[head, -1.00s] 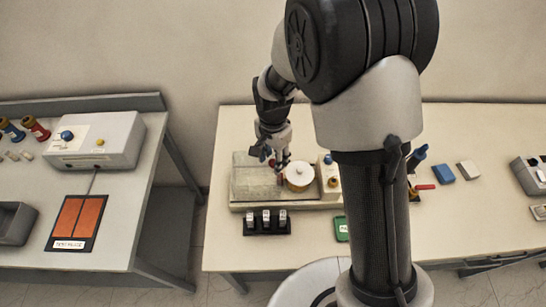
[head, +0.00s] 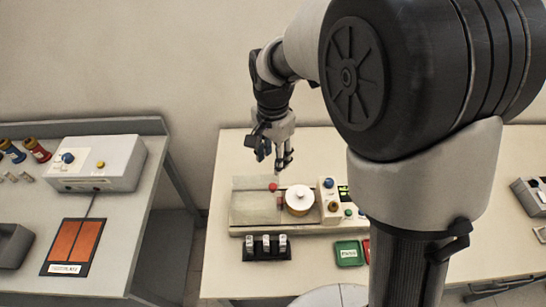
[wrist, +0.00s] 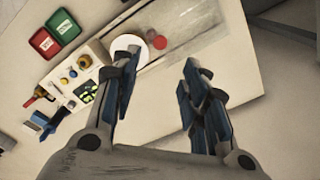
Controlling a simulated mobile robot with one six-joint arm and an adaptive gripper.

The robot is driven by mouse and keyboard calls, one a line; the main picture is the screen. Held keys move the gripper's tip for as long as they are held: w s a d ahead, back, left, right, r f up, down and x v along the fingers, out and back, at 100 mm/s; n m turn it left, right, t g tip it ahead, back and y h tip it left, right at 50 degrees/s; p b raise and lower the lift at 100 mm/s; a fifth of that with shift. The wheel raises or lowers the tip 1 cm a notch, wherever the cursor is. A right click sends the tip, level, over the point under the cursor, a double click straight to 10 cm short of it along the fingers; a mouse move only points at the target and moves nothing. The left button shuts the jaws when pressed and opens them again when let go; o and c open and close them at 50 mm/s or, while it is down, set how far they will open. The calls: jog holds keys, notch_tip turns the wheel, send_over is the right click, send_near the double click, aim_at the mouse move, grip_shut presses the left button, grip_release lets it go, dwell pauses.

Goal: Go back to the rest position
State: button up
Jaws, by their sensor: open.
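My gripper (head: 271,157) is raised above the right-hand bench (head: 400,150), over the back of the test station. Its two fingers stand apart with nothing between them, as the wrist view shows (wrist: 158,85). Below it, the station holds a flat clear-topped section (head: 255,207) with a red knob (head: 273,187). A round white lidded pot (head: 298,200) sits beside that section. A control panel (head: 329,200) with coloured buttons stands to the right of the pot. My gripper touches none of these.
A black rack (head: 267,248) with several small upright pieces stands in front of the station. A green tray (head: 349,253) lies to its right, with a red one (wrist: 65,25) beside it. The left bench carries a grey box (head: 95,163) and an orange pad (head: 75,243). A gap separates the benches.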

jog(key=s+d+n+t+b, duration=0.2)
jog(key=s+d+n+b, duration=0.2)
jog(key=s, duration=0.7)
jog(key=s+d+n+t+b, duration=0.2)
jog(key=s+d+n+b, duration=0.3)
jog(key=s+d+b, duration=0.3)
jog(key=s, duration=0.2)
jog(key=shift+s+d+r+t, duration=0.3)
jog(key=shift+s, duration=0.05)
